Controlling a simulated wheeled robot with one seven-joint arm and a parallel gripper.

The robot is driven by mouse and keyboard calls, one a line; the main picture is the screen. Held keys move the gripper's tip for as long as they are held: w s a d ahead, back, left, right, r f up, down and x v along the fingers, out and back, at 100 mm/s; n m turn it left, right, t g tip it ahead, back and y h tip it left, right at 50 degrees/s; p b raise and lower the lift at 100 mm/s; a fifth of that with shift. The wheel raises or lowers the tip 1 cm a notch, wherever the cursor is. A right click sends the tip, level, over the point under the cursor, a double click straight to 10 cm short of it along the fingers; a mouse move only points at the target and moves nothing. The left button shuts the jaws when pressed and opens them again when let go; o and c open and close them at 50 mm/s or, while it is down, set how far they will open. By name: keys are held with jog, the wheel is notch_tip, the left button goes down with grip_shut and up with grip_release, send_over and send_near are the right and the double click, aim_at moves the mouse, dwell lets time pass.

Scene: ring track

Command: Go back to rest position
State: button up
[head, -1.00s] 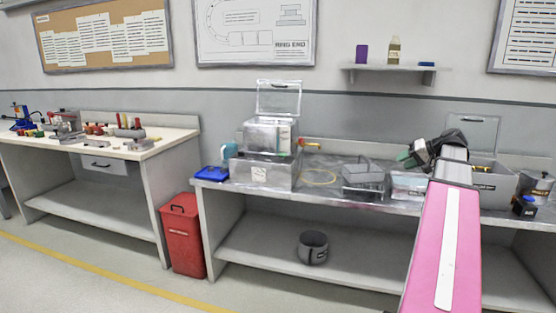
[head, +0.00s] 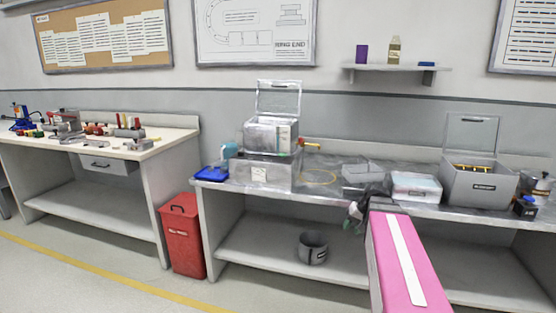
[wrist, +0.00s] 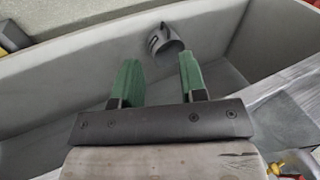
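My gripper (head: 350,228) is in front of the right bench's front edge, beside the grey tray, in the head view. In the wrist view its two green fingers (wrist: 156,82) stand apart with nothing between them. The wrist view looks down past the fingers towards the bench's lower shelf. A dark grey round container (wrist: 163,40) lies beyond the fingertips there, apart from them. The same container (head: 313,247) stands on the lower shelf in the head view. My pink arm link hides part of the bench front.
The right bench (head: 335,193) holds a clear-lidded box (head: 265,172), a blue tray (head: 211,173), a grey tray (head: 362,178), a white box (head: 416,187) and an open grey bin (head: 478,185). A red bin (head: 184,238) stands between the benches. The floor in front is clear.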

jog(key=s+a+f+n+g+h, duration=0.1)
jog(key=s+a+f+g+h, duration=0.1)
jog(key=s+a+f, duration=0.7)
notch_tip(320, 180, down, 4)
jog(key=shift+s+a+r+n+h, duration=0.1)
jog(key=shift+s+a+n+h, duration=0.3)
jog(key=shift+s+h, duration=0.4)
jog(key=shift+w, duration=0.15)
